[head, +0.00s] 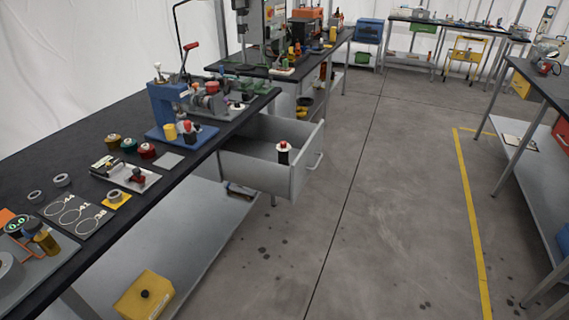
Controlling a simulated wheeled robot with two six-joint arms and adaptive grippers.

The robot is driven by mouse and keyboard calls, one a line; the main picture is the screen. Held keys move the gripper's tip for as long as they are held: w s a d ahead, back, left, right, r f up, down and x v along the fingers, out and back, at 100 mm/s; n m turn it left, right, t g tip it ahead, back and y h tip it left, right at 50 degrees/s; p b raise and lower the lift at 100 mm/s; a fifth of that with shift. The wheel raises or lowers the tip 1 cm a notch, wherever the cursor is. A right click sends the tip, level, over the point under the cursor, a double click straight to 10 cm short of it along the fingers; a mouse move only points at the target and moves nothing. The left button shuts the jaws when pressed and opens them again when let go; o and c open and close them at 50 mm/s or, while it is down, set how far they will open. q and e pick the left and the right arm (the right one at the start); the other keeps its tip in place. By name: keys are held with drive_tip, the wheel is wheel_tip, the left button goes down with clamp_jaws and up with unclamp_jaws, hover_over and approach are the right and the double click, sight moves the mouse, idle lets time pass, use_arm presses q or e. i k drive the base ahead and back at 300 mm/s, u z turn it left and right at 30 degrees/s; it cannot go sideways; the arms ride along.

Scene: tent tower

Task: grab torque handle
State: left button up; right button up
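I cannot pick out the torque handle for certain. A small red-and-black tool (137,174) lies on a light plate near the bench's front edge. A black cylinder with a pale top (283,153) stands in the open grey drawer (251,166). Neither of my grippers is in view.
The drawer juts into the aisle. The concrete floor (370,200) is clear, with a yellow line (468,200) at right. A yellow box (146,296) sits on the lower shelf. Another table (545,85) stands at right. Jars, rings and plates cover the near bench.

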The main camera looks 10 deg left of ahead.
sight(283, 154)
drive_tip(key=z, duration=0.35)
drive_tip(key=i, duration=1)
drive_tip(key=u, duration=0.05)
